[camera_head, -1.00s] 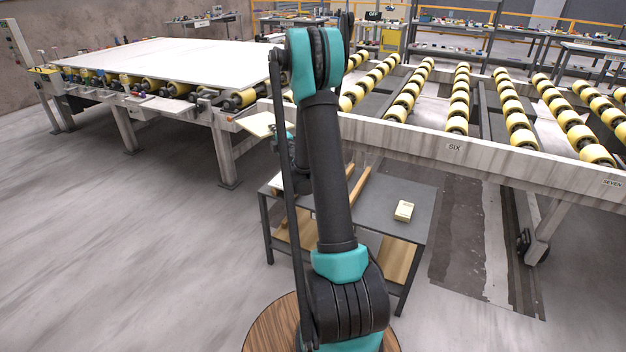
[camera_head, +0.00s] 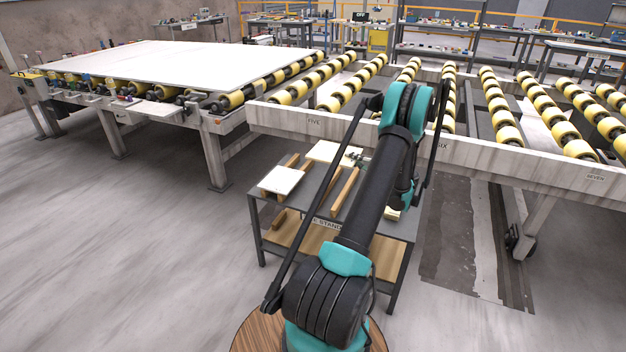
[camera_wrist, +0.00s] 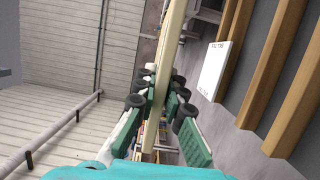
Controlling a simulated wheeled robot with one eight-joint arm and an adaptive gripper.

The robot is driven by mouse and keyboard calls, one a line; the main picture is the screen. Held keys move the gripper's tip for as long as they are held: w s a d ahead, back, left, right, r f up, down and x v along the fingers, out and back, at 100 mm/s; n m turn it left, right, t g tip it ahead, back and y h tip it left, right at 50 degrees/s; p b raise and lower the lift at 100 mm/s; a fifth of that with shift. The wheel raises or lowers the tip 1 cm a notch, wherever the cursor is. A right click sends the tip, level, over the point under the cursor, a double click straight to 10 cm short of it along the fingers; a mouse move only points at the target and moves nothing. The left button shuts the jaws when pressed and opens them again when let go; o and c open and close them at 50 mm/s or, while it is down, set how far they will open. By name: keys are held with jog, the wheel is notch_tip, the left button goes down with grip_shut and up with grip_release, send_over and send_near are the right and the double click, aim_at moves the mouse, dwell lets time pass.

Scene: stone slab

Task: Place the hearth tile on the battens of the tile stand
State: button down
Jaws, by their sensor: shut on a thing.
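My gripper (camera_head: 356,160) is shut on the pale hearth tile (camera_head: 328,152) by its right edge. The tile extends left from the gripper over the far part of the tile stand (camera_head: 385,229). In the wrist view the tile (camera_wrist: 171,45) shows edge-on as a long cream strip between the finger pads (camera_wrist: 160,100). Wooden battens (camera_head: 345,190) lie on the stand's grey top; they show at the right of the wrist view (camera_wrist: 273,65), apart from the tile. The tile's height above them is unclear.
A second white slab (camera_head: 280,180) lies at the stand's left. A small cream box (camera_head: 392,214) is mostly hidden behind my arm. A roller conveyor's beam (camera_head: 480,160) runs behind the stand.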

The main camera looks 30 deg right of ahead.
jog(key=shift+s+d+f, duration=0.25)
jog(key=shift+s+d, duration=0.05)
jog(key=shift+s, duration=0.15)
jog(key=shift+s+d+f, duration=0.25)
jog(key=shift+s, duration=0.15)
jog(key=shift+f, duration=9.7)
jog(key=c, duration=1.6)
grip_release()
jog(key=shift+s, duration=0.1)
